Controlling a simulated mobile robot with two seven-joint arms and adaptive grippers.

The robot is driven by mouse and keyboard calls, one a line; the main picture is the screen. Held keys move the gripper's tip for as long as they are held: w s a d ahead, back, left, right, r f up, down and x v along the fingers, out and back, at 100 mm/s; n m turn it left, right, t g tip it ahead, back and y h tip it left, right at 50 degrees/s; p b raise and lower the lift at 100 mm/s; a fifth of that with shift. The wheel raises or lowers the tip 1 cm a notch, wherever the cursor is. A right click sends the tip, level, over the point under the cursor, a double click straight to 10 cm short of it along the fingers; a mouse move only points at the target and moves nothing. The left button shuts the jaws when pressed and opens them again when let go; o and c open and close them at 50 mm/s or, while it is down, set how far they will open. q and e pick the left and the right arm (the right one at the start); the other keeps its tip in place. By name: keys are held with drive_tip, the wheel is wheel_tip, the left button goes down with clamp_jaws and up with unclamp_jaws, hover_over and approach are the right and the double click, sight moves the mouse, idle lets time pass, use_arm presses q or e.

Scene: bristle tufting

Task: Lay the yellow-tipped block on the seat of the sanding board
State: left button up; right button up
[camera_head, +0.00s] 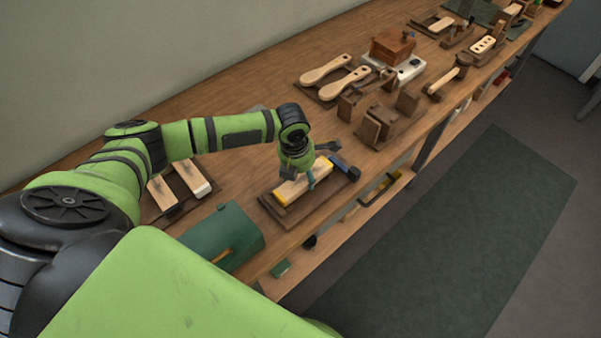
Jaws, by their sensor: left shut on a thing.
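The yellow-tipped block (293,189) is pale wood with yellow ends, near the middle of the view. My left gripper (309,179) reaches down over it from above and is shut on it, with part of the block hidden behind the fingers. The block is over the dark brown sanding board (291,217), lined up along its length. I cannot tell whether it touches the seat or is held just above it. My right gripper is not in view.
A blue and black tool (344,166) lies at the board's far end. A green case (222,238) stands nearer on the bench. Two pale-topped brushes (193,179) lie on a tray at left. Paddle-shaped blanks (345,84) and wooden fixtures (381,122) stand farther along.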

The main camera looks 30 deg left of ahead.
use_arm(q)
drive_tip(key=shift+f, duration=0.4)
drive_tip(key=o, duration=1.3)
drive_tip(key=shift+o, duration=0.2)
drive_tip(key=shift+o, duration=0.9)
drive_tip(key=shift+s+a+r+p, duration=0.1)
drive_tip(key=shift+s+r+p, duration=0.05)
drive_tip(key=shift+r+p, duration=1.2)
drive_tip(key=shift+s+r+p, duration=0.2)
drive_tip(key=shift+r+p, duration=1.1)
drive_tip(key=shift+s+a+r+p, duration=0.1)
drive_tip(key=shift+s+r+p, duration=0.05)
drive_tip(key=shift+r+p, duration=1.2)
